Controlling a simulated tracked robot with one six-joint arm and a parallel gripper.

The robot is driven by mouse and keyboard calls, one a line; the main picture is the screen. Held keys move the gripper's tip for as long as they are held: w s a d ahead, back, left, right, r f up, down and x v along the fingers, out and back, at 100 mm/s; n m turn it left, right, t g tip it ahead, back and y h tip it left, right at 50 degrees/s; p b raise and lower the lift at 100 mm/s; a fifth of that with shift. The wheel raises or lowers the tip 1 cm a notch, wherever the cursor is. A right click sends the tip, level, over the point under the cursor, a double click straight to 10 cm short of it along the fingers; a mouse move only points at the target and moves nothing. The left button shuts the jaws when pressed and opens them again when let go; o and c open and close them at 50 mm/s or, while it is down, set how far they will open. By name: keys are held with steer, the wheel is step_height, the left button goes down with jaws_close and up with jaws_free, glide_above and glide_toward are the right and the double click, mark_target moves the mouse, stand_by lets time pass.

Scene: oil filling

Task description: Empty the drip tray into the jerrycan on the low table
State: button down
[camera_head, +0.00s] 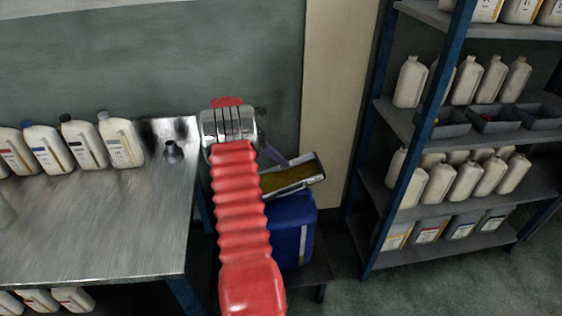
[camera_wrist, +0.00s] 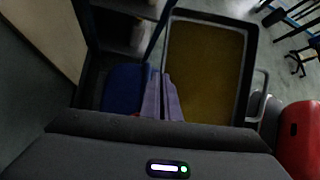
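The drip tray (camera_head: 292,176) holds a brown-yellow liquid and appears tilted in the head view, at the blue jerrycan's upper edge. In the wrist view the tray (camera_wrist: 207,70) is large, with the liquid covering its floor. The blue jerrycan (camera_head: 294,230) stands on the low table (camera_head: 318,268); part of it shows in the wrist view (camera_wrist: 122,88). My gripper (camera_head: 278,157) reaches to the tray from the upper left. Its lavender fingers (camera_wrist: 161,82) are close together at the tray's edge and appear shut on it. The jerrycan's opening is hidden.
A metal workbench (camera_head: 100,215) on the left carries several white bottles (camera_head: 80,145) and a dark funnel (camera_head: 172,152). A blue-framed shelf rack (camera_head: 455,140) with bottles and bins stands on the right. Free floor (camera_head: 400,290) lies in front of the rack.

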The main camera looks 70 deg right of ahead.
steer(key=shift+w+r, duration=0.1)
steer(key=shift+w, duration=0.05)
steer(key=shift+w+d+r+g, duration=0.1)
steer(key=shift+w+r+g, duration=0.35)
steer(key=shift+g, duration=0.45)
steer(key=shift+w+r+g, duration=0.1)
steer(key=shift+r+g, duration=0.15)
steer(key=shift+g, duration=0.05)
stand_by(0.9)
steer(key=shift+w+r+n+g, duration=0.3)
steer(key=shift+w+r+g, duration=0.2)
steer(key=shift+g, duration=0.5)
stand_by(0.3)
steer(key=shift+w+d, duration=0.1)
steer(key=shift+w, duration=0.1)
stand_by(0.4)
steer(key=shift+w+r+g, duration=0.35)
steer(key=shift+w+g, duration=0.2)
steer(key=shift+g, duration=0.45)
stand_by(1.8)
